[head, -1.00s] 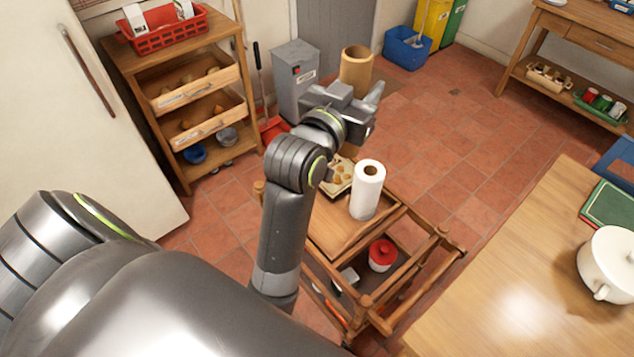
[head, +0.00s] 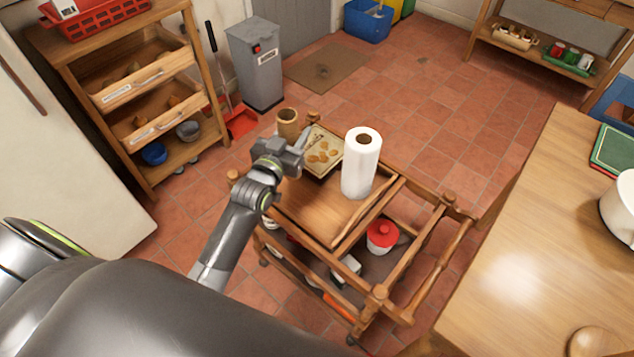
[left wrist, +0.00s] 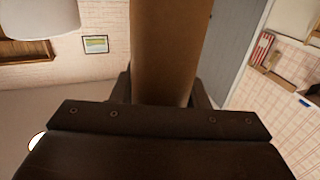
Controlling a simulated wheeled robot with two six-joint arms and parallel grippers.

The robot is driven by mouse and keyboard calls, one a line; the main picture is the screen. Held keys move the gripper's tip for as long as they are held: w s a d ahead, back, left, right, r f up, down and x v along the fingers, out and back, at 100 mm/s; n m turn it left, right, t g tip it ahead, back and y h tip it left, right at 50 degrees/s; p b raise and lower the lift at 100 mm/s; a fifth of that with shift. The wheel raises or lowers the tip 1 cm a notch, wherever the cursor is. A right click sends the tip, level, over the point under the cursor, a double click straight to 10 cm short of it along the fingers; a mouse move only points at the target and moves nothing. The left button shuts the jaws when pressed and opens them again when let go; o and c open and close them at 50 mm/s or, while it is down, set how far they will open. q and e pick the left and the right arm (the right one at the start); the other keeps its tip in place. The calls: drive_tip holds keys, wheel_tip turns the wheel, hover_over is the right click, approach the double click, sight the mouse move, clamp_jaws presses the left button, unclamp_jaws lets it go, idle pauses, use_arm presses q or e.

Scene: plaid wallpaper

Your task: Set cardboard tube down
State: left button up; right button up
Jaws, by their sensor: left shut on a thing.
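The brown cardboard tube (head: 288,122) stands roughly upright at the far left corner of the wooden trolley in the head view. My left gripper (head: 288,143) is shut on it. The gripper hides the tube's lower part, so I cannot tell whether it touches the trolley. In the left wrist view the tube (left wrist: 165,50) rises between the gripper's dark fingers. The trolley's wooden top (head: 318,208) is partly bare. My right gripper is not in view.
A paper towel roll (head: 361,165) stands on the trolley. A tray of biscuits (head: 322,152) lies behind it, close to the tube. A red-lidded pot (head: 382,235) is on the lower shelf. A wooden table (head: 540,230) is at right.

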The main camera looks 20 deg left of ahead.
use_arm(q)
wheel_tip(320, 180, down, 7)
drive_tip(key=b, duration=0.3)
drive_tip(key=shift+r, duration=0.2)
wheel_tip(320, 180, down, 3)
drive_tip(key=b, duration=0.2)
drive_tip(key=shift+b, duration=0.4)
drive_tip(key=shift+f, duration=0.15)
